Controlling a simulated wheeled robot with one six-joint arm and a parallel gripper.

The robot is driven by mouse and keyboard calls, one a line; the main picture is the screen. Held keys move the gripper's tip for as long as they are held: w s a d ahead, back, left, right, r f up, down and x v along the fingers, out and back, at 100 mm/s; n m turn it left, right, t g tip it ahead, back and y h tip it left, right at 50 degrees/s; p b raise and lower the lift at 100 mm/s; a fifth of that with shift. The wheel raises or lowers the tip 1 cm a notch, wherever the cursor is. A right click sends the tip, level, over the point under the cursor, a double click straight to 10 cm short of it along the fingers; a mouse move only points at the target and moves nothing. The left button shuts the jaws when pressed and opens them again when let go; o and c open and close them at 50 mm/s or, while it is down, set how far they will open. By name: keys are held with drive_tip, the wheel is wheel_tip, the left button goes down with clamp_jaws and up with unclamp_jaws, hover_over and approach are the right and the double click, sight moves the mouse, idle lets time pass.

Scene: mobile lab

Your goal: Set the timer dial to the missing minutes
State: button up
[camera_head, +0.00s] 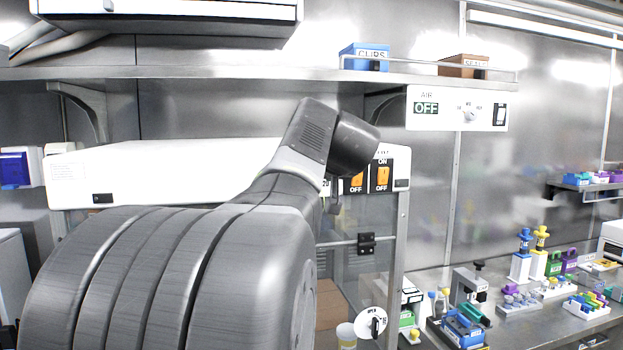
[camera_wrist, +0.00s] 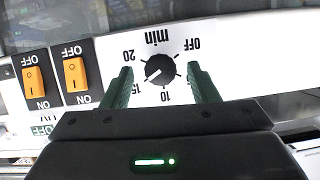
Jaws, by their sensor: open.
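The timer dial (camera_wrist: 160,70) is a black round knob on a white panel, seen upside down in the wrist view. Printed around it are "min", OFF, 20, 15 and 10; the right finger may cover another mark. Its white pointer line slants to the lower left, toward the 15. My gripper (camera_wrist: 160,68) is open, with one green-grey finger on each side of the dial and a gap to it on both sides. I cannot tell how far the fingertips are from the panel. In the head view my arm hides the dial and the gripper. No readout of the missing minutes shows.
Two orange rocker switches (camera_wrist: 75,73) sit beside the dial on the same white hood (camera_head: 180,165). A shelf (camera_head: 250,72) runs above, with an air panel (camera_head: 458,110) under it. A bench at right holds racks and a blue box (camera_head: 463,330).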

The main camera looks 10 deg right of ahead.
drive_tip(key=b+v, duration=0.1)
drive_tip(key=v, duration=1.1)
drive_tip(key=shift+s+b, duration=0.2)
drive_tip(key=shift+b, duration=0.2)
drive_tip(key=shift+a, duration=0.1)
drive_tip(key=d+p+x, duration=0.1)
drive_tip(key=p+x, duration=0.1)
drive_tip(key=x, duration=1.1)
drive_tip(key=shift+w+a, duration=0.45)
drive_tip(key=shift+s, duration=0.1)
